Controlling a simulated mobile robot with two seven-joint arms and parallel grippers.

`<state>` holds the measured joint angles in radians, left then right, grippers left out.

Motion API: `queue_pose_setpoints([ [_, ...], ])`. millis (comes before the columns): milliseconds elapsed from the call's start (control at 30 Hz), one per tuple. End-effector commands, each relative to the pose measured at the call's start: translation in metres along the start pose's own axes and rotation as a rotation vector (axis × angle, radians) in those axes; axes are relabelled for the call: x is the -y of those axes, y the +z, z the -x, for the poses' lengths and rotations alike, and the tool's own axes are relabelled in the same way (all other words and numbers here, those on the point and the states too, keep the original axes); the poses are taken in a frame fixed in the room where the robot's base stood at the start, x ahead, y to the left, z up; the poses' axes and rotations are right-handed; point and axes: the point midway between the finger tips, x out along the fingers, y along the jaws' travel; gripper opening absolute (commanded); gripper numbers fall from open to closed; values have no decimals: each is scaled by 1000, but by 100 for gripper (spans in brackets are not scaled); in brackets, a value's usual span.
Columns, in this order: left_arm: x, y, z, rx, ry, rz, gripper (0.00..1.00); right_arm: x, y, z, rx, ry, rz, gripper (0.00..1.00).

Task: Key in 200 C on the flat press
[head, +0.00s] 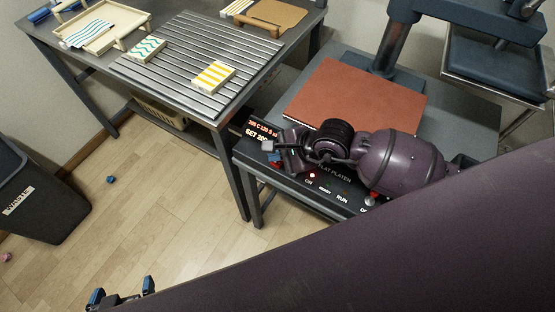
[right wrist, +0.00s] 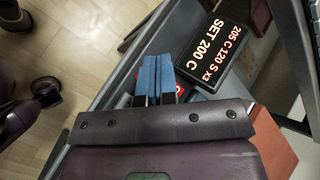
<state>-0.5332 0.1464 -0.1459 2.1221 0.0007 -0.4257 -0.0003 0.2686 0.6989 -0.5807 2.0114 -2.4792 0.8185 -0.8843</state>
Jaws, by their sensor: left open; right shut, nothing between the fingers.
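The flat press has a reddish-brown pad (head: 350,95) and a dark control panel (head: 335,180) marked FLAT PLATEN. Its display (head: 262,130) shows in the right wrist view (right wrist: 225,45), reading "205 C 120 S x3" above "SET 200 C". My right gripper (head: 271,152) is over the panel's left end beside the display. In the right wrist view its blue fingers (right wrist: 158,72) are together and empty. A red part (right wrist: 180,91) shows beside them, mostly hidden. I cannot tell whether the fingers touch the panel. My left gripper (head: 121,294) is open and empty at the bottom left, over the floor.
A slatted table (head: 180,60) stands at the left with striped blocks (head: 213,76) and a wooden tray (head: 105,22). A waste bin (head: 45,195) stands at the far left. My right arm covers part of the panel. A red knob (head: 373,197) shows at the panel's right.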

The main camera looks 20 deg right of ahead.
Motion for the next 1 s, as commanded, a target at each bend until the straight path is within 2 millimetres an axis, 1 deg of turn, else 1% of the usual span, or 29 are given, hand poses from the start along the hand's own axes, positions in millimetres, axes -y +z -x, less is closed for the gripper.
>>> queue_pose_setpoints([
  [233,0,-7,-1,-12,0,1,100,2,2,2,0,-2,1,0],
  [500,4,-25,7,-39,-3,-7,100,13,12,16,1,-5,3,0],
  [800,9,-40,18,-56,-8,-14,100,23,22,30,0,-6,3,0],
  [1000,9,-50,20,-70,-10,-12,100,27,26,36,1,-2,0,0],
])
